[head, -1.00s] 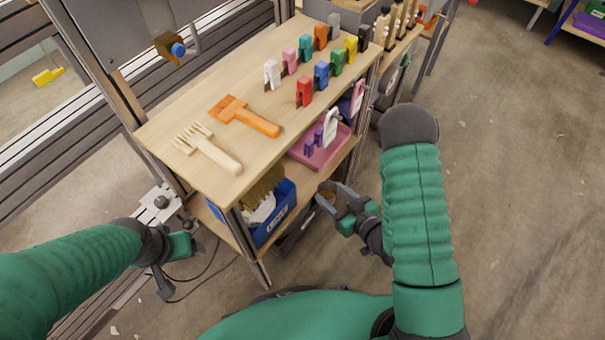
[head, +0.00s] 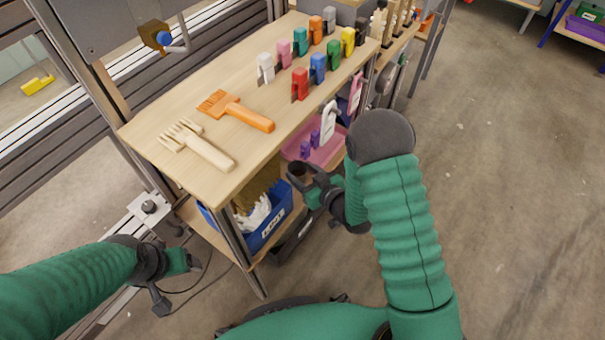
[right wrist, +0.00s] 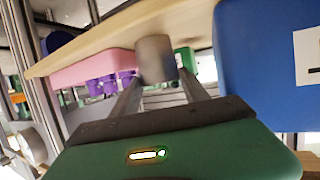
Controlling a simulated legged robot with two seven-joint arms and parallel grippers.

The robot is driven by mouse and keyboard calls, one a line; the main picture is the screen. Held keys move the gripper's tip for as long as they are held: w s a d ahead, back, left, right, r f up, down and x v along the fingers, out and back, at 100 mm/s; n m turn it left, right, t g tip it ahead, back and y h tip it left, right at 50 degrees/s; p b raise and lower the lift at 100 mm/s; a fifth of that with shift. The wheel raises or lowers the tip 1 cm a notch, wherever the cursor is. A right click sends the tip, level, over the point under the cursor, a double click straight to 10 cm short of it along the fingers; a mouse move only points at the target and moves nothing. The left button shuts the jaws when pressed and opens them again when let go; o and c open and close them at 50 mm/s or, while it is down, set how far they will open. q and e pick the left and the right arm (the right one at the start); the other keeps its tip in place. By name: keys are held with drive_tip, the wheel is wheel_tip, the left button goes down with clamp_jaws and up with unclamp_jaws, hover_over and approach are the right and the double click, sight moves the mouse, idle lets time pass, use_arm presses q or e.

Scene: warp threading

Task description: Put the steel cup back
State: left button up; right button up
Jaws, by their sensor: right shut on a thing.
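The steel cup (right wrist: 155,58) is a small grey cylinder. In the right wrist view it sits upright between the two fingers of my right gripper (right wrist: 160,90), which is shut on it. In the head view my right gripper (head: 300,174) is at the open side of the wooden cart, below the tabletop, between the blue bin and the pink tray. The cup is dark and hard to make out there. My left gripper (head: 180,282) is away to the left, low beside the cart; its finger opening is unclear.
The blue bin (head: 277,232) and pink tray (head: 327,155) are on the cart's lower level, close to my right gripper. The tabletop (head: 190,105) overhangs and holds a comb, a brush and several coloured clips. A cart post (head: 240,240) stands left. Floor is free at right.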

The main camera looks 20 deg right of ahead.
drive_tip(key=o, duration=1.5)
drive_tip(key=shift+f, duration=0.1)
drive_tip(key=shift+s+d+r+p, duration=0.15)
drive_tip(key=shift+s+r+p, duration=0.1)
drive_tip(key=shift+p, duration=0.05)
drive_tip(key=s+d+r+m+g+h+p, duration=0.1)
drive_tip(key=s+d+r+g+h+p, duration=0.35)
drive_tip(key=s+d, duration=0.4)
drive_tip(key=s+a+r+m+g, duration=0.1)
drive_tip(key=s+r+g, duration=0.1)
drive_tip(key=s, duration=0.2)
drive_tip(key=s+a+r+m+g, duration=0.1)
drive_tip(key=s+a+r+g, duration=0.1)
drive_tip(key=s, duration=0.2)
drive_tip(key=s+a+r+g+b, duration=0.1)
drive_tip(key=s+r+g, duration=0.1)
drive_tip(key=s, duration=0.2)
drive_tip(key=shift+s+a+r+m, duration=0.2)
drive_tip(key=shift+s+a+m, duration=0.05)
drive_tip(key=shift+a+m, duration=0.15)
